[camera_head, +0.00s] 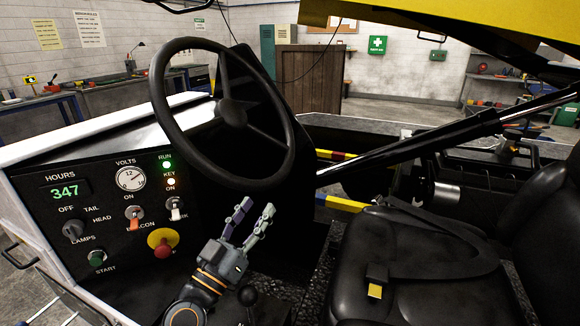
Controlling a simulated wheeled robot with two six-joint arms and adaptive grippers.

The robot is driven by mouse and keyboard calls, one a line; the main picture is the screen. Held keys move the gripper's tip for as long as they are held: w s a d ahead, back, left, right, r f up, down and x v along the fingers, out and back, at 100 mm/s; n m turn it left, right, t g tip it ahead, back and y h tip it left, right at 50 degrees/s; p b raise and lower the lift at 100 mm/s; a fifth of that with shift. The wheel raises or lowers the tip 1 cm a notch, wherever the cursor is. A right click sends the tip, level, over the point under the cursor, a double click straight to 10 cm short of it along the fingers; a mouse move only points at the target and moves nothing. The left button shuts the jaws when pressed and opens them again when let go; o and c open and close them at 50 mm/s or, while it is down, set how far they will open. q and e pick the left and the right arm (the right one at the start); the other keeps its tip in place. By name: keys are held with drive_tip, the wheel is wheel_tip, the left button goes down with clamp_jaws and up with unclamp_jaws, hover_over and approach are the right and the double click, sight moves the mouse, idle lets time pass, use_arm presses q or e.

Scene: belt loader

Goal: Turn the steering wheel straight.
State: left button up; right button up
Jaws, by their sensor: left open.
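The black steering wheel (284,119) stands tilted above the dashboard in the head view, with a round hub (232,112) and dark spokes. Its spokes sit at a slant in the picture. My left gripper (256,212) is below the lower right part of the rim, fingers pointing up and spread apart. It is open and empty, and appears apart from the rim. My right gripper is not in view.
The control panel (75,205) with switches, a red knob (162,243) and lit lamps is left of my gripper. The black seat (420,260) fills the right. Metal rods cross behind.

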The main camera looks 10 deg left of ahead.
sight(275, 177)
use_arm(q)
drive_tip(key=p+x, duration=0.2)
drive_tip(key=x, duration=0.2)
drive_tip(key=r+p+x, duration=0.1)
drive_tip(key=p+x, duration=0.1)
drive_tip(key=x, duration=0.2)
drive_tip(key=shift+w+r, duration=0.15)
drive_tip(key=shift+w, duration=0.2)
drive_tip(key=shift+w+d+p, duration=0.15)
drive_tip(key=shift+p, duration=0.15)
drive_tip(key=shift+w, duration=0.1)
clamp_jaws()
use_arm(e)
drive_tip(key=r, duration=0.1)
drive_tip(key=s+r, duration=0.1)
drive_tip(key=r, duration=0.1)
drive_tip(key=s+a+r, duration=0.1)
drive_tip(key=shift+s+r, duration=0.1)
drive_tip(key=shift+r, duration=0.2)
